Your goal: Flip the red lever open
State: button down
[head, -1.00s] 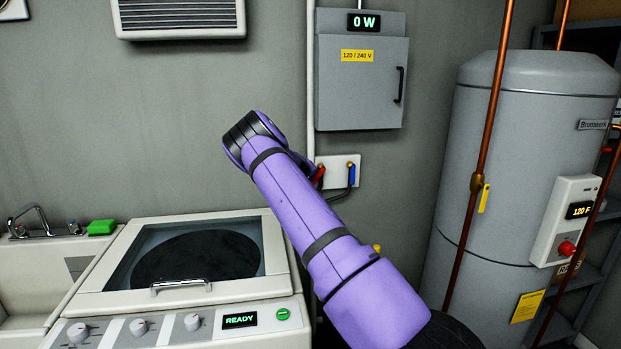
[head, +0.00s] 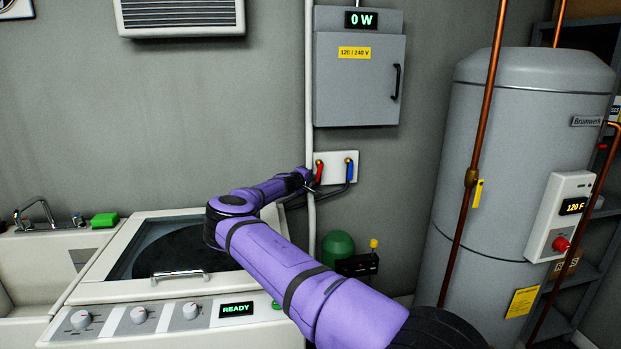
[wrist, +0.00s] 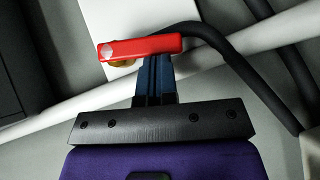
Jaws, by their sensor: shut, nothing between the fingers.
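The red lever (head: 319,172) hangs on a pale wall plate (head: 337,160), with a blue lever (head: 349,171) to its right. In the wrist view the red lever (wrist: 140,48) lies across the picture just beyond my fingertips, with a brass fitting (wrist: 120,64) partly behind it. My gripper (head: 308,176) is at the left side of the red lever. In the wrist view my gripper (wrist: 155,62) has its dark blue fingers together, with nothing between them. The fingertips are very close to the lever; I cannot tell whether they touch.
A pale vertical pipe (head: 310,100) runs beside the wall plate, and a black hose (wrist: 230,60) curves near the lever. A grey electrical box (head: 358,80) is above. The washer (head: 110,290) stands below my arm. A copper pipe (head: 480,130) and a water heater (head: 525,150) stand right.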

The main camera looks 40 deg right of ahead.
jog(key=shift+r, duration=0.1)
jog(key=a+r, duration=0.3)
jog(key=a, duration=0.9)
jog(key=shift+s+a, duration=0.25)
jog(key=shift+a, duration=0.15)
